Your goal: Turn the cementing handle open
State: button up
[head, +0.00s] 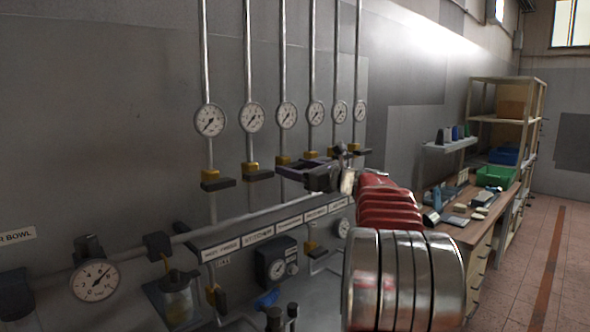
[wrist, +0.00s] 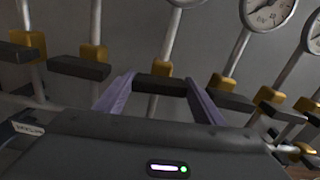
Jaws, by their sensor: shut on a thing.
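A row of yellow valves with flat black handles sits on the vertical pipes under the gauges. My gripper (head: 292,168), with purple fingers, is at the third valve from the left in the head view. In the wrist view my gripper (wrist: 161,90) is shut on that valve's black handle (wrist: 153,83), one finger at each end. The held handle lies crosswise to its pipe, as its neighbours do. The yellow valve body (wrist: 161,69) shows just behind it. In the head view the fingers mostly hide this handle. I cannot read a cementing label.
Neighbouring handles stand close on the left (wrist: 80,68) and right (wrist: 232,100). A labelled rail (head: 272,228) runs below the valves, with a lower gauge (head: 95,281) and fittings. A workbench (head: 480,228) and shelf stand at the right, beside open floor.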

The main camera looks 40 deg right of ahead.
jog(key=n, duration=0.3)
jog(key=shift+a+n, duration=0.1)
jog(key=shift+n, duration=0.3)
jog(key=n, duration=0.4)
jog(key=shift+a+f+n, duration=0.1)
jog(key=shift+n, duration=0.2)
jog(key=n, duration=0.4)
jog(key=shift+a+f+n, duration=0.1)
jog(key=shift+n, duration=0.2)
jog(key=shift+f+n, duration=0.2)
jog(key=shift+n, duration=1.8)
jog(key=o, duration=1.1)
jog(key=shift+r, duration=0.1)
jog(key=shift+c, duration=0.2)
jog(key=shift+s, duration=0.1)
